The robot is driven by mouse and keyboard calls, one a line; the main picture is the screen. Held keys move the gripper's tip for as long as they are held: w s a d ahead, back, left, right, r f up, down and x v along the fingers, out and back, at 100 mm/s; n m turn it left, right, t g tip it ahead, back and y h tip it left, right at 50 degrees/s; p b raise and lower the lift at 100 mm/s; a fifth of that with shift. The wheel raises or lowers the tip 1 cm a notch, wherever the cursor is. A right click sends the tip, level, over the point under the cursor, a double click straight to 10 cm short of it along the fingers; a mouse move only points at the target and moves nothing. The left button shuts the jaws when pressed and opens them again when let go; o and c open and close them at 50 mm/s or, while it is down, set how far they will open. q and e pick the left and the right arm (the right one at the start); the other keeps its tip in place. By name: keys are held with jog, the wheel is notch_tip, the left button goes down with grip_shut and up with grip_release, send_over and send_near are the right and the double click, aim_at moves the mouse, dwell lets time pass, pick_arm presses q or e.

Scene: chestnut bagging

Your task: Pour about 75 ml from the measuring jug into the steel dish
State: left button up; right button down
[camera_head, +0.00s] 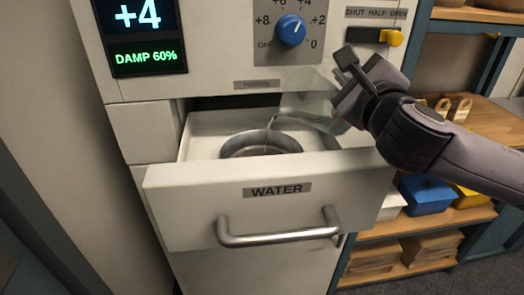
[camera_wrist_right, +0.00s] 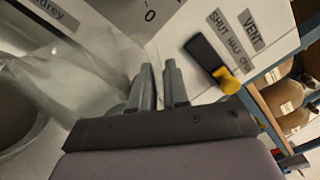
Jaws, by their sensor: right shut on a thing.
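The clear measuring jug (camera_head: 308,106) is tilted with its lip to the left over the steel dish (camera_head: 234,146). A thin stream appears to run from its lip down into the dish. The dish sits inside the open drawer marked WATER (camera_head: 205,208); the drawer front hides its lower part. My right gripper (camera_head: 337,93) is shut on the jug at its right side. The wrist view shows the fingers (camera_wrist_right: 158,82) close together, the see-through jug (camera_wrist_right: 72,78) to their left and the dish (camera_wrist_right: 14,118) at the left edge. The liquid level is unclear. My left gripper is out of view.
The cabinet above the drawer has a blue knob (camera_head: 291,30), a display reading +4 and DAMP 60% (camera_head: 148,55), and a yellow-ended vent lever (camera_head: 392,37) close to my right gripper. Shelves with a blue bin (camera_head: 426,194) stand at the right.

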jog(key=shift+a, duration=0.15)
dwell(1.0)
jog(key=d+f+m, duration=0.2)
jog(key=d+m, duration=0.4)
jog(key=m, duration=0.2)
jog(key=shift+w+d+m, duration=0.15)
jog(key=shift+d+m, duration=0.15)
dwell(0.8)
jog(key=shift+f, duration=0.1)
jog(key=shift+d+f+m+b, duration=0.5)
jog(key=shift+d+m, duration=0.3)
jog(key=shift+m, duration=0.6)
